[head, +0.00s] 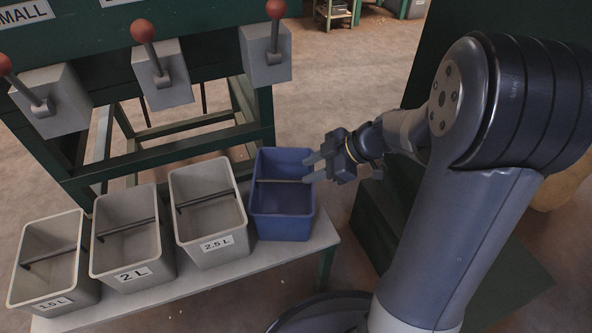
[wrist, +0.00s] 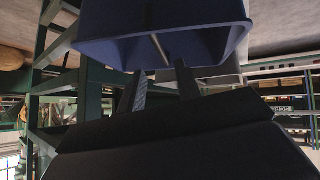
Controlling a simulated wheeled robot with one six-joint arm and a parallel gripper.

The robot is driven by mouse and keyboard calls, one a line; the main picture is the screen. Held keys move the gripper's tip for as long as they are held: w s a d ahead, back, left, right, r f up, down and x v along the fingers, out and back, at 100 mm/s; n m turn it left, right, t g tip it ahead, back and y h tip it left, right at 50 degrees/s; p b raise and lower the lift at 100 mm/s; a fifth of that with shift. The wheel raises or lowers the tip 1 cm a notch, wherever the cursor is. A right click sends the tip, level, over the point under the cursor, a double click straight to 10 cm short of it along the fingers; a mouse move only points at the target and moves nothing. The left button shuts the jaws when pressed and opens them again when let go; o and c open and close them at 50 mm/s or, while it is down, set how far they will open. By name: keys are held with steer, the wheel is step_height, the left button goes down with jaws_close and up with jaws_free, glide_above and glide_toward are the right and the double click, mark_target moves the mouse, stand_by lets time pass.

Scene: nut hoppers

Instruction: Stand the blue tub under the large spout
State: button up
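The blue tub (head: 284,226) stands upright and empty at the right end of a low grey bench, with a thin bar across its inside. It also shows at the top of the wrist view (wrist: 160,20). My gripper (head: 309,168) is at the tub's right rim, its two fingers apart and pointing left at it. In the wrist view the fingers (wrist: 160,82) are spread with nothing seen between them but the tub's bar beyond. Three grey spouts with red-knobbed levers hang above; the rightmost spout (head: 266,66) is nearest the tub. A "SMALL" sign (head: 24,13) is at the left; no "large" label is readable.
Grey tubs marked 1.5 L (head: 53,303), 2 L (head: 133,274) and 2.5 L (head: 216,245) stand in a row left of the blue tub on the bench (head: 250,261). A green frame (head: 190,152) stands behind them. Open floor (head: 350,75) lies at the back right.

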steer(key=shift+v, duration=1.4)
steer(key=shift+c, duration=0.2)
